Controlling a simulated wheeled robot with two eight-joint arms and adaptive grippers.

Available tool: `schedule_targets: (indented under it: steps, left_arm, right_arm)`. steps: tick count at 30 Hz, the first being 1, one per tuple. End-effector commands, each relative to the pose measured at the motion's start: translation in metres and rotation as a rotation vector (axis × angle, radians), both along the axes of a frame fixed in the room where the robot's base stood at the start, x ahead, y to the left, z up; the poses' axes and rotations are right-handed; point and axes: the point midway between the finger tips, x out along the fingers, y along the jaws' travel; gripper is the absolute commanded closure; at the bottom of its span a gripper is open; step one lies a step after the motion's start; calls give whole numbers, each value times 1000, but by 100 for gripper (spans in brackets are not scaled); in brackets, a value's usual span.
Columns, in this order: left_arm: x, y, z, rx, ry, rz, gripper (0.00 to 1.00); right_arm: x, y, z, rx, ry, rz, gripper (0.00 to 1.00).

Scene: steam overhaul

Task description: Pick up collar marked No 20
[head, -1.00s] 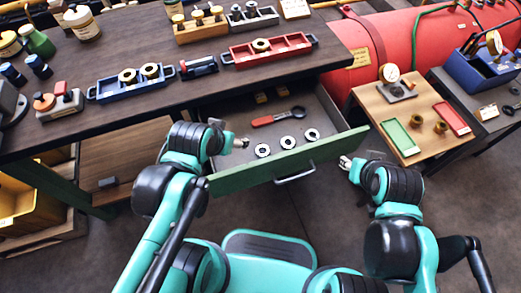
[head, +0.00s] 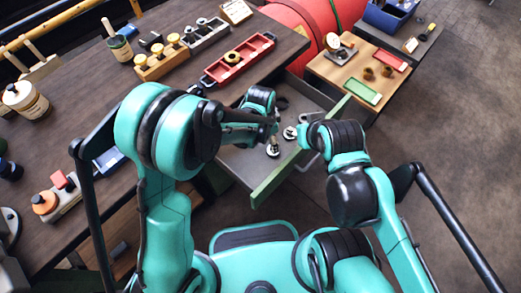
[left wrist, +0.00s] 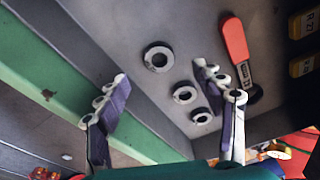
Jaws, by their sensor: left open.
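Three steel ring collars lie flat in a row in the open grey drawer: the upper collar (left wrist: 158,58), the middle collar (left wrist: 184,93) and the lower collar (left wrist: 201,116). No number is readable on any of them. My left gripper (left wrist: 160,74) is open and empty above the drawer, its fingers spread on both sides of the row. In the head view the left gripper (head: 272,135) hangs over the drawer, and a collar (head: 290,132) shows beside it. My right gripper (head: 304,133) is near the drawer's right side; its finger opening is not clear.
A red-handled wrench (left wrist: 236,45) lies beside the collars, near yellow labelled blocks (left wrist: 303,24). The green drawer front (head: 268,185) stands out from the bench. A red tray (head: 238,60) sits on the bench above. A wooden side table (head: 330,70) stands to the right.

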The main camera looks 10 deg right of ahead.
Motion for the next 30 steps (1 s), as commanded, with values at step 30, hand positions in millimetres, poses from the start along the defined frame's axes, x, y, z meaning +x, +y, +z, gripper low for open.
schedule_targets:
  steps: [30]
  left_arm:
    - [5, -22, -84, 5, 7, -28, 45]
  right_arm:
    - [0, 0, -32, 0, 0, 0, 60]
